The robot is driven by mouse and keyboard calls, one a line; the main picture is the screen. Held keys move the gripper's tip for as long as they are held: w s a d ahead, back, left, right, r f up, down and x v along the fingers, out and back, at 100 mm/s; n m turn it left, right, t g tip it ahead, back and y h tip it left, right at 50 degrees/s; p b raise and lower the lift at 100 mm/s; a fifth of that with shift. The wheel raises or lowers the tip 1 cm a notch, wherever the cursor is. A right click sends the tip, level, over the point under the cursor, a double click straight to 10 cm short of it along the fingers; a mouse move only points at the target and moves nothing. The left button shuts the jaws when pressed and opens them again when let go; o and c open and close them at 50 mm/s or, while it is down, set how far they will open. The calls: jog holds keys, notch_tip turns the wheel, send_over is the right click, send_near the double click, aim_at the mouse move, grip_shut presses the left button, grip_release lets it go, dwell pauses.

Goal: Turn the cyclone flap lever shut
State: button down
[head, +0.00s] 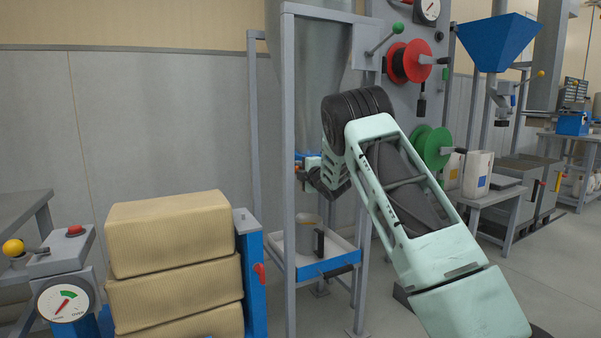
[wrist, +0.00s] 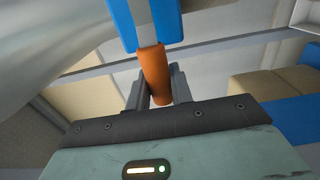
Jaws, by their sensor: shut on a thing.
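The cyclone (head: 309,60) is a grey cone in a grey frame at the centre of the head view; its curved wall also fills the left of the wrist view (wrist: 50,45). The flap lever has a blue arm (wrist: 165,20) and an orange handle (wrist: 155,65). My gripper (wrist: 158,85) is shut on the orange handle, one finger on each side. In the head view my gripper (head: 311,172) is at the frame under the cone, partly hidden by my arm. Only a bit of the blue part (head: 304,156) shows there. The flap itself is hidden.
A blue tray (head: 325,268) with a grey container (head: 306,236) stands low in the frame. Stacked tan sacks (head: 170,225) stand at left.

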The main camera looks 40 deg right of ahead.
jog(key=shift+f, duration=0.15)
jog(key=c, duration=1.3)
grip_release()
jog(key=p+v, duration=0.2)
jog(key=v, duration=1.5)
jog(key=shift+s+d+p, duration=0.1)
jog(key=shift+s+p, duration=0.15)
jog(key=shift+p, duration=0.1)
